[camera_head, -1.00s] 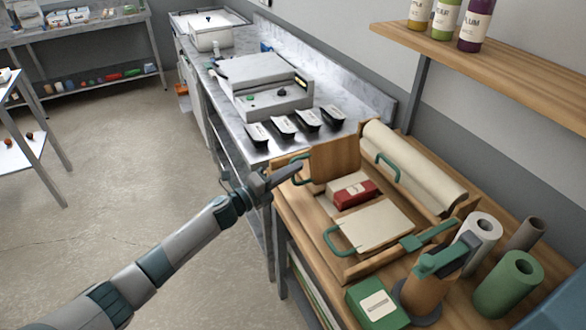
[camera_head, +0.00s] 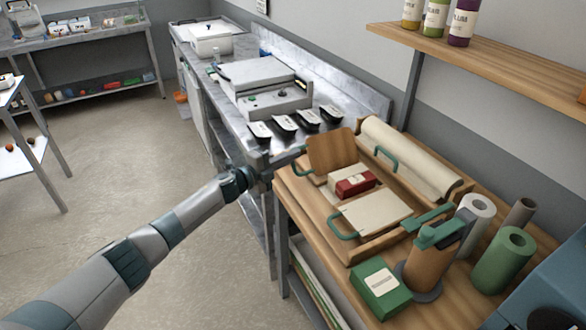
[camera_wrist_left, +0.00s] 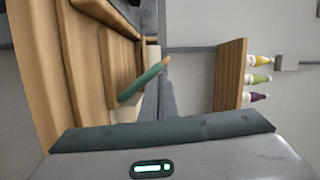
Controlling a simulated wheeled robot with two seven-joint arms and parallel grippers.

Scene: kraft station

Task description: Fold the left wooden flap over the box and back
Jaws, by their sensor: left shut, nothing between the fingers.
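The left wooden flap (camera_head: 333,151) stands raised at the far left end of the wooden box (camera_head: 398,237), leaning somewhat. Its green handle (camera_head: 299,149) is on its outer side, partly hidden; a green handle also shows close to the fingers in the left wrist view (camera_wrist_left: 143,85). My left gripper (camera_head: 286,158) is shut and empty, at the outer side of the flap by its handle. I cannot tell whether it touches. Inside the box lies a red and white packet (camera_head: 355,184). A cream panel with a green handle (camera_head: 372,216) lies at the near end. My right gripper is not in view.
A cream roll (camera_head: 415,157) lies along the box's back. A green carton (camera_head: 380,287), a tape dispenser (camera_head: 428,262) and rolls (camera_head: 502,260) crowd the near right. Black trays (camera_head: 284,122) stand on the metal counter beyond. A shelf (camera_head: 490,58) with bottles hangs above.

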